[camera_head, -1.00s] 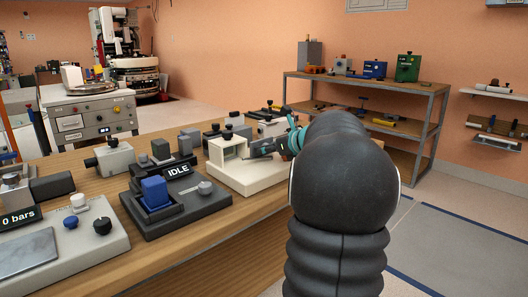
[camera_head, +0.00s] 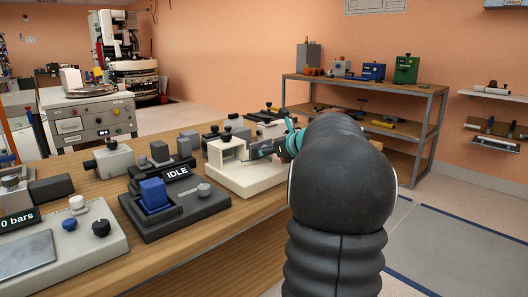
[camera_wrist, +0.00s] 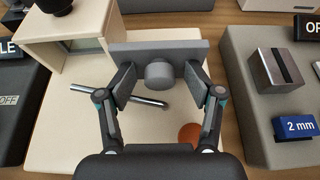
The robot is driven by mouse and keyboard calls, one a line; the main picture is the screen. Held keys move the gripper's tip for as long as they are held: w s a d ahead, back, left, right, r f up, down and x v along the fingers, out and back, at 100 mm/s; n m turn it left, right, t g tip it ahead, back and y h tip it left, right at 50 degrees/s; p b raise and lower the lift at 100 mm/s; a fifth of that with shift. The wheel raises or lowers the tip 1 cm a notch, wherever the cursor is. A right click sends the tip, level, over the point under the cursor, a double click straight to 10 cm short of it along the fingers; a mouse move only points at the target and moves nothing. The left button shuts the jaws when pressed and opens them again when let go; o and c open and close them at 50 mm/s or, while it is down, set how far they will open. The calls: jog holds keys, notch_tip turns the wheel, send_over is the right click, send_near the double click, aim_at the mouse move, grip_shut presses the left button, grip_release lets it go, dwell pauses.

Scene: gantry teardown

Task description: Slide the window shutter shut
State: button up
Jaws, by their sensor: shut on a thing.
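The window shutter (camera_wrist: 195,48) is a grey plate with a round grey knob (camera_wrist: 160,75), seen in the wrist view. My gripper (camera_wrist: 160,84) is shut on the shutter, with one finger on each side of the knob. The cream housing with its square window opening (camera_wrist: 78,48) stands to the left of the plate. The plate's left end reaches the housing's right side, and the opening shows uncovered. In the head view, my gripper (camera_head: 262,150) is just right of the housing (camera_head: 226,148); the shutter is hard to make out there.
A metal rod (camera_wrist: 118,95) and an orange disc (camera_wrist: 190,133) lie on the cream base near my fingers. The IDLE unit (camera_head: 177,205) is to the left. A grey unit with a metal block (camera_wrist: 277,70) is at the right in the wrist view.

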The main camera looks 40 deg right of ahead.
aim_at(260, 179)
jog(key=shift+w+a, duration=0.2)
jog(key=shift+a, duration=0.1)
jog(key=shift+o, duration=0.3)
jog(key=shift+a, duration=0.85)
jog(key=shift+s+a+b, duration=0.2)
jog(key=shift+a+b, duration=0.1)
jog(key=shift+a, duration=1.6)
jog(key=shift+s+a+b, duration=0.2)
jog(key=shift+a+b, duration=0.1)
jog(key=shift+a, duration=1.6)
jog(key=shift+c, duration=0.2)
jog(key=o, duration=0.5)
jog(key=shift+w, duration=0.1)
jog(key=shift+d, duration=0.15)
jog(key=shift+s, duration=0.25)
jog(key=s, duration=0.7)
jog(key=shift+s+d+f, duration=0.1)
jog(key=shift+s+d, duration=0.2)
jog(key=shift+s, duration=0.05)
